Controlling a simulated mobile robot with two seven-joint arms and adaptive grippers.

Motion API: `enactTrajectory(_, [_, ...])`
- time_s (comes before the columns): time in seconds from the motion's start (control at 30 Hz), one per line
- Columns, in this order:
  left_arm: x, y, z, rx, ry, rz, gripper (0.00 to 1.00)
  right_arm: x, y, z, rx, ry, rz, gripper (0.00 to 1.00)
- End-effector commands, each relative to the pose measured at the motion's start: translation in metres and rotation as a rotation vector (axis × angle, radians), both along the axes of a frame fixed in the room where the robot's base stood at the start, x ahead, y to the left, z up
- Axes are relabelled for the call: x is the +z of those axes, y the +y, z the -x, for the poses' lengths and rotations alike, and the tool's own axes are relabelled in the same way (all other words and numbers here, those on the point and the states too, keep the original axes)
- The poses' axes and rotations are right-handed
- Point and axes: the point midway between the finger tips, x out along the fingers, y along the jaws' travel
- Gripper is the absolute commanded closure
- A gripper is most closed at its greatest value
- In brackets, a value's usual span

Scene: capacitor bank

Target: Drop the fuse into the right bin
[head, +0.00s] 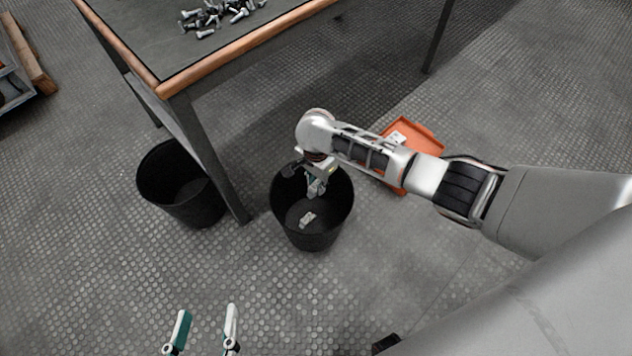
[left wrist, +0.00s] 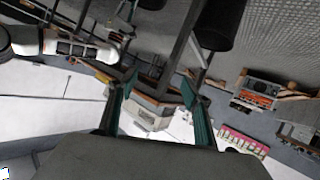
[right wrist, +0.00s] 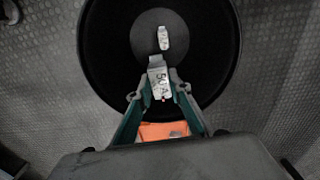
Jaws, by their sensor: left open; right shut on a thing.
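My right gripper (head: 317,184) is over the mouth of the right bin (head: 338,225), a round black bin on the floor. In the right wrist view, the right gripper (right wrist: 157,88) is shut on a pale grey fuse (right wrist: 158,74) marked "50A", with the bin (right wrist: 98,60) behind it. A second small pale piece (right wrist: 163,38) lies on the bin floor; it also shows in the head view (head: 307,219). The left bin (head: 183,190) is black and looks empty. My left gripper (head: 204,318) is open and empty, low in the head view, apart from both bins.
A table (head: 130,35) with a wooden edge stands at the upper left, with several bolts (head: 212,14) on top. Its leg (head: 222,172) stands between the bins. An orange tray (head: 424,140) lies on the floor behind my right arm. The floor at the lower left is clear.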

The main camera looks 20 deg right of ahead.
Motion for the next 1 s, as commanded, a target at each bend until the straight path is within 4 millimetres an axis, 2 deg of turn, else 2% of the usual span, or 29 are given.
enactTrajectory(0.03, [0.000, 0.000, 0.000, -0.001, 0.001, -0.001, 0.51, 0.001, 0.000, -0.001, 0.000, -0.001, 0.000, 1.00])
enactTrajectory(0.07, [-0.001, 0.000, 0.001, -0.002, 0.002, -0.001, 0.51, 0.001, 0.000, -0.001, 0.000, -0.001, 0.000, 0.73])
enactTrajectory(0.1, [-0.002, 0.000, 0.002, -0.003, 0.004, -0.003, 0.51, 0.001, 0.000, -0.001, 0.000, -0.001, 0.000, 0.63])
enactTrajectory(0.13, [-0.002, 0.000, 0.002, -0.004, 0.005, -0.004, 0.51, 0.001, 0.000, 0.000, 0.000, -0.001, 0.000, 0.62])
enactTrajectory(0.57, [-0.008, 0.000, 0.008, -0.013, 0.021, -0.012, 0.51, 0.005, 0.001, 0.000, 0.000, -0.001, -0.003, 0.62])
enactTrajectory(0.73, [-0.007, 0.000, 0.007, -0.011, 0.019, -0.012, 0.51, 0.027, 0.001, 0.000, 0.002, -0.002, -0.003, 0.62])
enactTrajectory(1.0, [-0.007, 0.000, 0.006, -0.010, 0.017, -0.012, 0.51, 0.082, 0.001, -0.001, 0.001, -0.003, -0.002, 0.62])
